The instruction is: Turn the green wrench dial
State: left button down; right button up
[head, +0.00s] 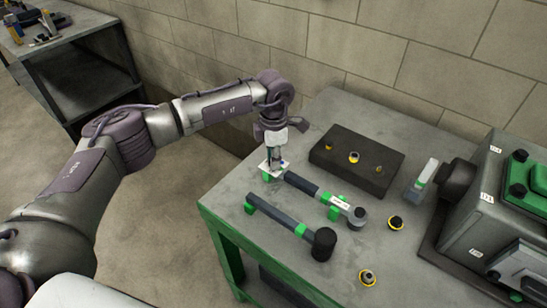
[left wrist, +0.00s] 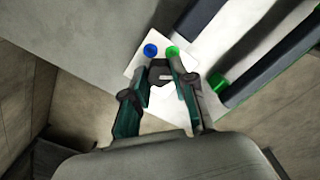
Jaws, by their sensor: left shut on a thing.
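My left gripper (head: 273,156) points down over the left edge of the grey bench, by the handle end of the wrench (head: 306,187). In the left wrist view the gripper (left wrist: 162,70) is closed on a small dark piece (left wrist: 160,74) above a white plate (left wrist: 186,45). The green dial (left wrist: 172,52) on that plate lies just beyond the right fingertip, with a blue dial (left wrist: 150,50) to its left. I cannot tell whether the dark piece is joined to the dials. My right gripper is not in view.
A black-headed hammer (head: 322,244) lies in front of the wrench. A dark block (head: 335,174) with small fittings lies behind it. A grey engine (head: 480,215) stands at the right. A block wall (head: 420,60) is behind.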

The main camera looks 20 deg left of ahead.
pick_arm(q)
jog(key=n+b, duration=0.2)
jog(key=n, duration=0.3)
jog(key=shift+f, duration=0.1)
jog(key=n+b, duration=0.2)
jog(key=n, duration=0.2)
jog(key=shift+n, duration=0.9)
jog(key=c, duration=0.9)
grip_release()
